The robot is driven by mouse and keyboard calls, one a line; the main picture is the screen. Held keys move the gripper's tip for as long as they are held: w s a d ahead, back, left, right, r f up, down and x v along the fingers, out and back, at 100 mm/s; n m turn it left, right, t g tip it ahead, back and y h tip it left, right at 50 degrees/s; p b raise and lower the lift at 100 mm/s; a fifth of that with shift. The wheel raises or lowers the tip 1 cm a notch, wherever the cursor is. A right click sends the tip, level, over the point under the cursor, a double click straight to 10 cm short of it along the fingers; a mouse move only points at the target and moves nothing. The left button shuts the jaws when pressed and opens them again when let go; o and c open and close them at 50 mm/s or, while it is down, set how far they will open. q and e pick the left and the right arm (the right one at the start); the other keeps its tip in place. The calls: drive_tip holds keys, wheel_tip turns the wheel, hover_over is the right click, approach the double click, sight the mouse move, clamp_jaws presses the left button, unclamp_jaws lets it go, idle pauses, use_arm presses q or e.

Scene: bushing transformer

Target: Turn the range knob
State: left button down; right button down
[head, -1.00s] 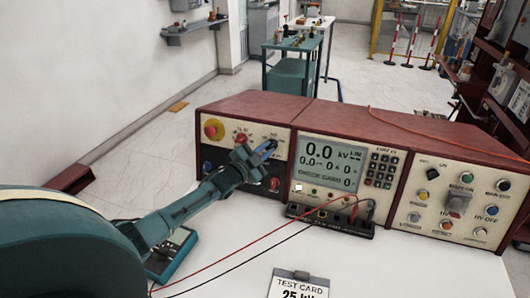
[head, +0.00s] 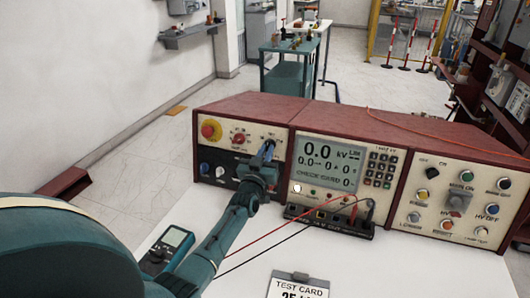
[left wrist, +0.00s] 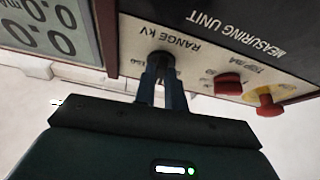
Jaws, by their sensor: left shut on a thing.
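The range knob (left wrist: 161,60) is a black knob under the upside-down label "RANGE KV" in the left wrist view. It sits on the cream strip of the measuring unit (left wrist: 215,50). My left gripper (left wrist: 163,75) is shut on the knob, with one blue finger on each side. In the head view my left gripper (head: 266,150) reaches the left panel of the red-cased console (head: 250,110), beside the screen, and hides the knob there. My right gripper is not in view.
A red emergency button (head: 208,130) and a red knob (head: 240,138) sit left of my gripper. The display (head: 325,163) reads 0.0 kV. A teal meter (head: 172,246) and red and black leads lie on the white table near my arm. A test card (head: 298,286) stands in front.

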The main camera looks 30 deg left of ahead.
use_arm(q)
drive_tip(key=shift+w+d+r+n+g+y+p, duration=0.15)
drive_tip(key=shift+n+g+y+p, duration=0.7)
drive_tip(key=shift+n, duration=1.6)
drive_tip(key=shift+s+d+r+n+g+y+p, duration=0.15)
drive_tip(key=shift+n+g+y+p, duration=0.65)
drive_tip(key=shift+n, duration=1.6)
drive_tip(key=shift+w+d+n+g+y+p, duration=0.2)
drive_tip(key=shift+n+g+y+p, duration=0.6)
drive_tip(key=shift+n, duration=1.65)
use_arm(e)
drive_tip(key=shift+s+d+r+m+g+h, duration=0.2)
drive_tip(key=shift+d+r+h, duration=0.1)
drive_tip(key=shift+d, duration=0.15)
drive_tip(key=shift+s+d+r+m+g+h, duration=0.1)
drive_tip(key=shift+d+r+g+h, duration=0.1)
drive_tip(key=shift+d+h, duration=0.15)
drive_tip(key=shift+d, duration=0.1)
use_arm(q)
drive_tip(key=c, duration=1.5)
unclamp_jaws()
drive_tip(key=shift+o, duration=0.2)
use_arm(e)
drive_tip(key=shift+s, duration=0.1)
use_arm(q)
drive_tip(key=shift+s, duration=0.15)
